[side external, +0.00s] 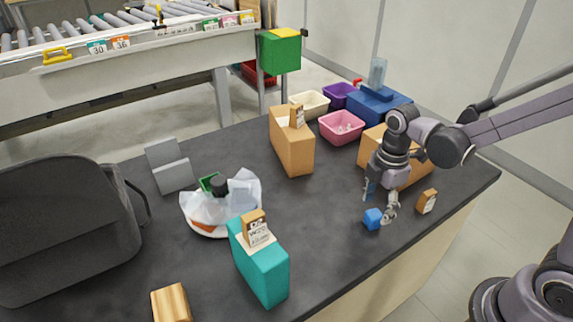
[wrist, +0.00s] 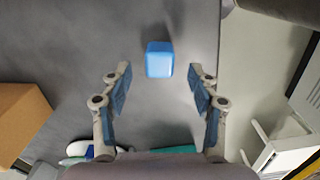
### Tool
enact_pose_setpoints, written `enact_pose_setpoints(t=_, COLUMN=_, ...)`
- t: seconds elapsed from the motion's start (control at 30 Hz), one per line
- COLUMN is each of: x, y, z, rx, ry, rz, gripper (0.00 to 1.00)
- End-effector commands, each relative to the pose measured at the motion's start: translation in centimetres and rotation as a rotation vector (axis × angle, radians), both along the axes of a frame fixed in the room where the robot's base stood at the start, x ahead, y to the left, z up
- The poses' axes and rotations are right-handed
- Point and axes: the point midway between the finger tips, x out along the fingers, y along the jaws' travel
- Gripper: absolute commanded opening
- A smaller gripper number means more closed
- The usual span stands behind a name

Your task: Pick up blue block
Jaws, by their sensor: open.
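The blue block (side external: 373,218) is a small cube on the dark table top, near the table's front right edge in the side view. In the wrist view the blue block (wrist: 159,59) lies ahead of the fingertips, roughly centred between them. My gripper (side external: 379,205) hangs just above and beside the block, pointing down. In the wrist view my gripper (wrist: 160,80) is open, with its blue-padded fingers apart and nothing between them. Whether a finger touches the block cannot be told.
A small tan box (side external: 426,201) stands right of the block, and a cardboard box (side external: 410,172) stands behind my gripper. A teal box (side external: 262,268) and a plate with a plastic bag (side external: 222,205) are to the left. The table between them is clear.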

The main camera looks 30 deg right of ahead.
Motion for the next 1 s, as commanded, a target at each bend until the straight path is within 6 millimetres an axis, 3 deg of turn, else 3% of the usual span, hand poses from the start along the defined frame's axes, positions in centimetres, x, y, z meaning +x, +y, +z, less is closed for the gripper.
enact_pose_setpoints(t=0.3, x=0.1, y=0.0, z=-3.4, rx=0.0, ry=-0.001, rz=0.0, gripper=0.6)
enact_pose_setpoints(t=0.67, x=0.0, y=0.0, z=-4.1, rx=0.0, ry=0.0, rz=0.0, gripper=0.6)
enact_pose_setpoints(t=0.7, x=0.0, y=0.0, z=-4.1, rx=0.0, ry=0.0, rz=0.0, gripper=0.57)
enact_pose_setpoints(t=0.9, x=0.0, y=0.0, z=-4.0, rx=0.0, ry=0.0, rz=0.0, gripper=0.02)
enact_pose_setpoints(t=1.0, x=0.0, y=0.0, z=-4.0, rx=0.0, ry=-0.001, rz=0.0, gripper=0.02)
